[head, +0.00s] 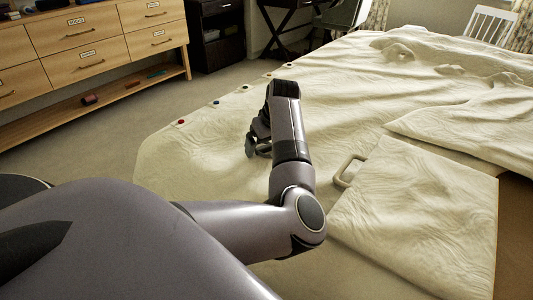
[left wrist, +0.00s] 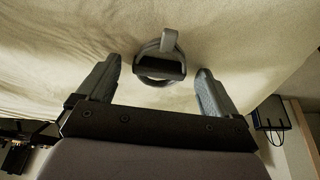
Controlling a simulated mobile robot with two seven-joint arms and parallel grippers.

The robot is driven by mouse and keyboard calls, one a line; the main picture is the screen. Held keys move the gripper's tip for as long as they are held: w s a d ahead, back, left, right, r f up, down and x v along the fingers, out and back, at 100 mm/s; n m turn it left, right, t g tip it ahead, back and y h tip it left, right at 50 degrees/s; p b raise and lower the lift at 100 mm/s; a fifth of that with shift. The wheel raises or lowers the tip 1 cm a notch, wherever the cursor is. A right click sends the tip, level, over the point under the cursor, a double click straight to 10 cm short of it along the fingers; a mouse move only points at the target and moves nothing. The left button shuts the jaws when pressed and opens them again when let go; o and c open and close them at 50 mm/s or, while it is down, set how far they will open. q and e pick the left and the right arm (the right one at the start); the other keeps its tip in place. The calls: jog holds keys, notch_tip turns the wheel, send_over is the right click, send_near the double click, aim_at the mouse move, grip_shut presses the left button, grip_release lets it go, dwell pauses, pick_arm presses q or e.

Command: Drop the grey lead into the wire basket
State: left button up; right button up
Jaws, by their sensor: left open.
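The grey lead (left wrist: 169,41) shows in the left wrist view as a loop with a strap end and a dark band, against the cream cloth. My left gripper (head: 257,147) is open over the cream-covered surface in the head view. In the left wrist view its two fingers stand apart on either side of the lead, and I see no clear grip on it. The lead is hidden in the head view. I cannot make out the wire basket for certain. My right gripper is not in view.
The cream cloth (head: 190,160) has coloured dots along its left edge. A wooden drawer unit (head: 90,45) stands back left. A dark box-like thing with a thin handle (left wrist: 270,116) shows at right in the wrist view.

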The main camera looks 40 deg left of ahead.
pick_arm(q)
jog(key=shift+p, duration=0.3)
dwell(0.4)
jog(key=shift+f, duration=0.1)
jog(key=c, duration=1.1)
